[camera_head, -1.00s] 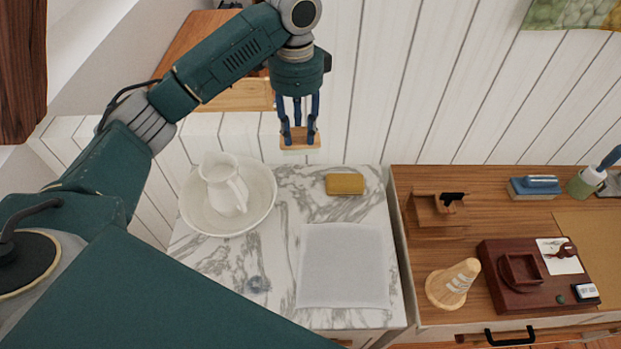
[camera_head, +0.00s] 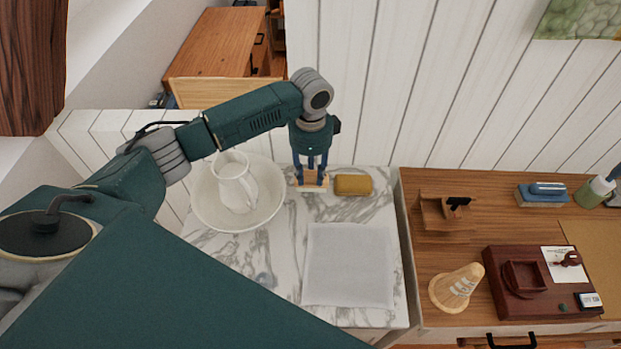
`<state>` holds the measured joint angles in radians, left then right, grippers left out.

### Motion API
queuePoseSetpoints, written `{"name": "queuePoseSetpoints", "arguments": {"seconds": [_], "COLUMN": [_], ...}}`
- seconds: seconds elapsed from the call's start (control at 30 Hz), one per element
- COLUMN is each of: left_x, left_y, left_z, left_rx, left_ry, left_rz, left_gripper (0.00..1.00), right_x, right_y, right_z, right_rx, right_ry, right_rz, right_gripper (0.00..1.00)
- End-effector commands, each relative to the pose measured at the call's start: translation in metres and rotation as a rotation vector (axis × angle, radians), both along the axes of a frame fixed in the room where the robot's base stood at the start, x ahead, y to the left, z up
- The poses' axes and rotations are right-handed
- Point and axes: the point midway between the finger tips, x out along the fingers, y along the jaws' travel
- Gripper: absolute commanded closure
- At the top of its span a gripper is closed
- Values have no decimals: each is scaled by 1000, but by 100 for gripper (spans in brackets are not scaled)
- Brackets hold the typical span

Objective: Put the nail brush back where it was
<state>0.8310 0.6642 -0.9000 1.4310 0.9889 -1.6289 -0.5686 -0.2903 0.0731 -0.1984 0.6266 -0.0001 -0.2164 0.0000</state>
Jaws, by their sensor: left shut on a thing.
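My left gripper (camera_head: 311,182) points down over the back of the marble washstand top (camera_head: 285,219). It is shut on the nail brush (camera_head: 308,187), a small block with a wooden back and a pale underside. The brush is low, at or just above the marble; I cannot tell whether it touches. It is between the white basin (camera_head: 208,205) and a mustard-yellow block (camera_head: 353,185), close to the block's left side. My right gripper is not in view.
A white pitcher (camera_head: 235,182) stands in the basin. A pale cloth (camera_head: 348,265) lies flat on the marble's front right. To the right, a wooden desk (camera_head: 408,290) holds a small wooden stand (camera_head: 440,212), a cone-shaped object (camera_head: 455,288) and a dark red box (camera_head: 510,300).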

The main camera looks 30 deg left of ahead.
Motion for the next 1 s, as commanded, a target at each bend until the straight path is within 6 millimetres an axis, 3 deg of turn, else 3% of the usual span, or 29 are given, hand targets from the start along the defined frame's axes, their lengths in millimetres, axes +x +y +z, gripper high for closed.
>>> {"name": "queuePoseSetpoints", "arguments": {"seconds": [0.2,0.63,0.67,0.73,1.0], "left_x": [-1,0,0,0,0], "left_y": [0,0,0,0,0], "left_z": [-30,-37,-36,-36,-36], "left_rx": [0,0,1,1,1], "left_ry": [2,1,0,0,0], "left_rz": [1,1,1,1,1], "left_gripper": [92,92,62,49,49], "right_x": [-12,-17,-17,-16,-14], "right_y": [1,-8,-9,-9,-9], "right_z": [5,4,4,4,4], "right_rx": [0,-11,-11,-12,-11], "right_ry": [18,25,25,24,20], "right_rz": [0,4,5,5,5], "right_gripper": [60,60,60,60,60]}}
